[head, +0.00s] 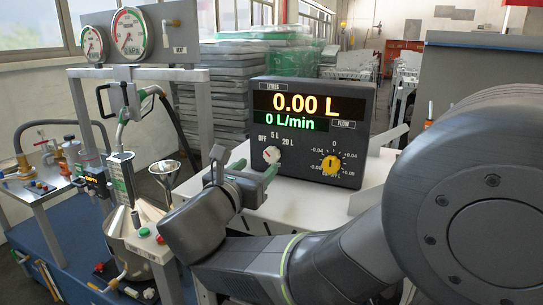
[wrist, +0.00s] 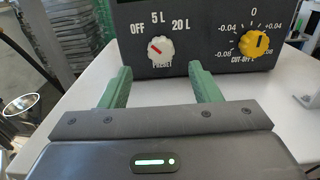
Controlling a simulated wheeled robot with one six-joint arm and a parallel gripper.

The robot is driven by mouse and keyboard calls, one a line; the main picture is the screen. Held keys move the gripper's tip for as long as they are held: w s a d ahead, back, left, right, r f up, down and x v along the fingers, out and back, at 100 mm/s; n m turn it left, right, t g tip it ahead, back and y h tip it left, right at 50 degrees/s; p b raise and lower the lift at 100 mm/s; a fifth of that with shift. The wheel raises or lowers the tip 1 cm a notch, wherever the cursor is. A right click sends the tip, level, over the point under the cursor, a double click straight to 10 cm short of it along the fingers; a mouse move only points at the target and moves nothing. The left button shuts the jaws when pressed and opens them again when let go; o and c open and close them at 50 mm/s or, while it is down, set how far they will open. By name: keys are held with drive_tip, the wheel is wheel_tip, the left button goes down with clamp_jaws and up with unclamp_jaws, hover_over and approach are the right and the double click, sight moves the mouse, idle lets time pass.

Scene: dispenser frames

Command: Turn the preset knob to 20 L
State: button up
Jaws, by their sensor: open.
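The preset knob (head: 272,154) is a small white knob on the dark dispenser panel, with OFF, 5 L and 20 L printed around it. It also shows in the wrist view (wrist: 160,49), where its red mark points up and left, toward OFF. My gripper (head: 257,168) is open and empty in front of the panel. In the wrist view the green fingers of my gripper (wrist: 160,70) stand apart, left and right of the knob and a little below it, and do not touch it. The display (head: 303,104) reads 0.00 L and 0 L/min.
A yellow cut-off knob (head: 331,165) sits right of the preset knob on the same panel. The panel stands on a white table (head: 300,205).

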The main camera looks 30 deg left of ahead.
sight(270, 156)
drive_tip(key=shift+w+a+p, duration=0.15)
drive_tip(key=shift+w+a, duration=0.05)
drive_tip(key=shift+w, duration=1.7)
drive_tip(key=shift+w+a+p, duration=0.15)
drive_tip(key=shift+w, duration=1.7)
drive_tip(key=shift+c, duration=0.3)
drive_tip(key=c, duration=0.9)
